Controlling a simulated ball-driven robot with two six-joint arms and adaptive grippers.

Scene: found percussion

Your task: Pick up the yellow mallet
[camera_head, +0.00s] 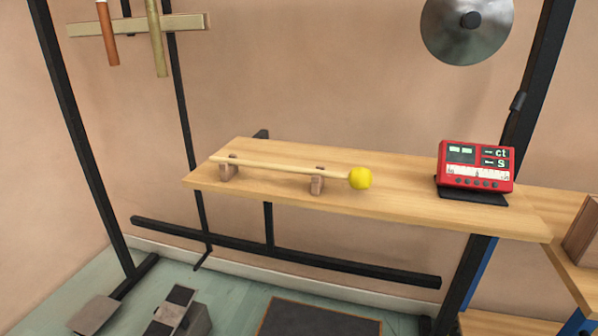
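The yellow mallet has a round yellow head (360,178) and a long pale wooden handle (280,166). It lies level across two small brown wooden rests, a left rest (228,170) and a right rest (317,184), on a wooden shelf (400,207). The head is at the right end, beyond the right rest.
A red device with a display (476,166) stands on a black pad at the shelf's right. A metal disc (468,28) hangs above. Hanging bars (157,40) are at upper left. Black posts (84,140) frame the shelf. The shelf between mallet and device is clear.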

